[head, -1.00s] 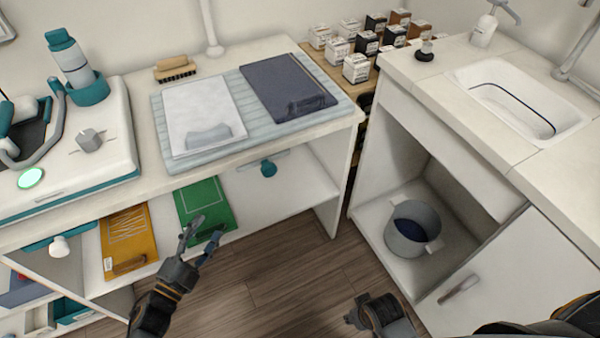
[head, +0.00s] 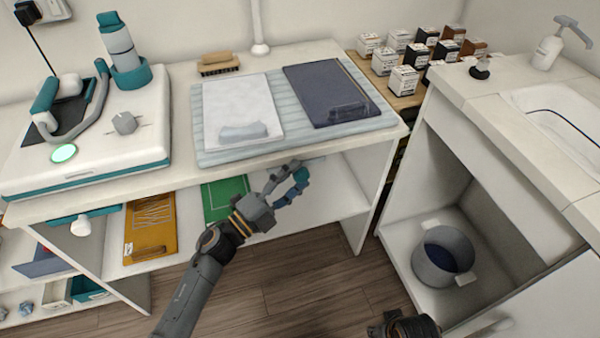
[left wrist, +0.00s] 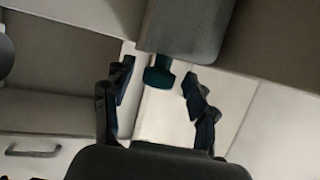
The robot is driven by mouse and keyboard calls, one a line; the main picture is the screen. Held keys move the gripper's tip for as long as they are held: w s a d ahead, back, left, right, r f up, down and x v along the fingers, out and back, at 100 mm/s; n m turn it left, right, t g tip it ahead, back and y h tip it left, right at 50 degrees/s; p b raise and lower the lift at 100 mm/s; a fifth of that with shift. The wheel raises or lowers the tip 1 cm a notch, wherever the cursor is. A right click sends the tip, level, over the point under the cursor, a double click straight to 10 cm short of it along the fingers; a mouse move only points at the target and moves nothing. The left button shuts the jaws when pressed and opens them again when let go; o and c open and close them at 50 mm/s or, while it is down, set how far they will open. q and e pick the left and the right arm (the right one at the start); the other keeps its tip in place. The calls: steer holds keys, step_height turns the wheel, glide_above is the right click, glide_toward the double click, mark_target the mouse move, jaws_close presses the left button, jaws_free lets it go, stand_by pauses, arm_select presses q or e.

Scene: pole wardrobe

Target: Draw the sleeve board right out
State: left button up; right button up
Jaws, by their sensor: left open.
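A teal knob (head: 301,174) sits under the front edge of the ironing counter, at a thin grey edge that looks like the stowed sleeve board (head: 315,164). The board itself is mostly hidden under the counter. My left gripper (head: 287,180) is open at the knob. In the left wrist view the teal knob (left wrist: 158,74) shows between the spread fingertips of my left gripper (left wrist: 158,78), with gaps on both sides. My right gripper (head: 400,326) is partly in view at the bottom edge, and its fingers are not clear.
A sink cabinet (head: 470,120) with a pot (head: 440,258) stands right.

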arm_select(q)
steer(key=shift+x, duration=0.85)
steer(key=shift+c, duration=0.4)
arm_select(e)
steer(key=shift+r, duration=0.1)
arm_select(q)
jaws_close()
